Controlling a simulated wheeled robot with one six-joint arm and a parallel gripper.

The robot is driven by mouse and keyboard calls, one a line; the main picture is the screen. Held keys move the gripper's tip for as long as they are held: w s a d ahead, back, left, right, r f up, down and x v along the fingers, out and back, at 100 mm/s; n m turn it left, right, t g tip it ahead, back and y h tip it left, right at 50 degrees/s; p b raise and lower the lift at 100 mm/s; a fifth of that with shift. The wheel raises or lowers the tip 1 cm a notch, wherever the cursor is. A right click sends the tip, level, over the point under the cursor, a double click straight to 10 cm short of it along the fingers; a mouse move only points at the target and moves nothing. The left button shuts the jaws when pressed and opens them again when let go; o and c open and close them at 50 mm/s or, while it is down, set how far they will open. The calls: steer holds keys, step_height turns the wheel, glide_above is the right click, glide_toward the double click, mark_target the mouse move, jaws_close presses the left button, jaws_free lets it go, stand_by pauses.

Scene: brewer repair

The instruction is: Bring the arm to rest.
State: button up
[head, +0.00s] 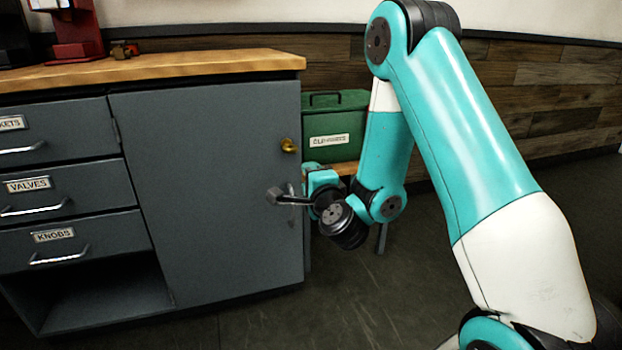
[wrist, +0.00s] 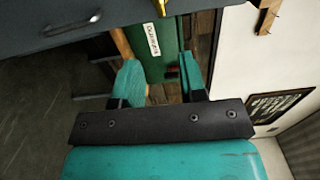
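My gripper (head: 318,180) is in front of the right edge of the grey cabinet door (head: 205,190) in the head view, partly hidden by my own wrist. In the wrist view its two teal fingers (wrist: 160,85) stand apart with nothing held between them. The arm is bent down, with the gripper low beside the door's handle (head: 291,192). The handle also shows in the wrist view (wrist: 72,25), clear of the fingers. I cannot tell exactly how far the gripper is from the door. The door looks shut.
A brass knob (head: 289,145) sits above the handle. A green labelled box (head: 336,122) stands on a wooden shelf behind the gripper. Drawers (head: 75,195) are at left, under a wooden worktop (head: 160,68) carrying a red stand (head: 75,30). The floor in front is clear.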

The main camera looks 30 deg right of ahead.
stand_by(0.4)
steer(key=s+a+r+n+g+y, duration=0.15)
steer(key=a+r+n+y, duration=0.25)
steer(key=a+n+y, duration=0.7)
steer(key=s+a+r+n+g+y, duration=0.1)
steer(key=s+a+n+g+y, duration=0.1)
steer(key=s+a+n+g, duration=0.8)
steer(key=s+d+r+n+g+h, duration=0.1)
steer(key=s+n+g+h, duration=0.45)
steer(key=s, duration=1.15)
step_height(320, 180, up, 37)
steer(key=s+n+y+p, duration=0.1)
steer(key=p, duration=3.6)
steer(key=shift+d, duration=0.2)
steer(key=shift+f+n, duration=0.1)
steer(key=shift+n, duration=0.25)
